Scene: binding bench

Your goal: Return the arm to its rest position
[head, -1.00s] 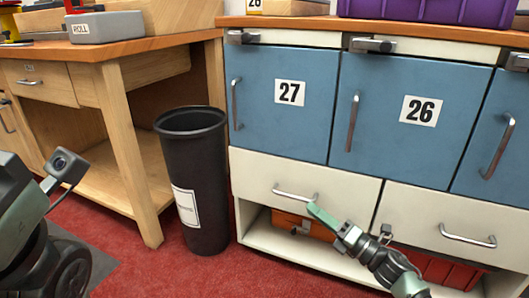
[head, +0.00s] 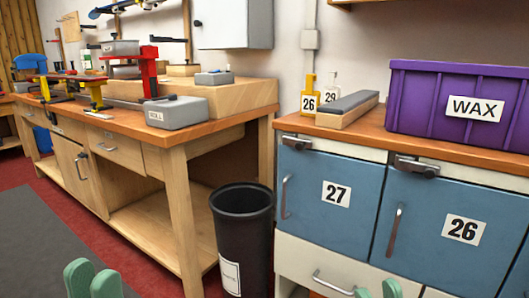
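My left gripper (head: 93,279) shows at the bottom left edge of the head view. Only its two green fingertips are in the picture, close beside each other, and the gap between them is unclear. My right gripper (head: 377,291) shows at the bottom edge, in front of the white drawer below door 27. Its two green fingertips stand apart with nothing seen between them. The rest of both arms is out of the picture.
The blue cabinet (head: 330,192) with doors 27 and 26 is at the right, its doors shut. A black bin (head: 243,235) stands between it and the wooden bench (head: 182,200). A purple WAX crate (head: 430,100) sits on the cabinet top. Grey floor (head: 45,235) lies at left.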

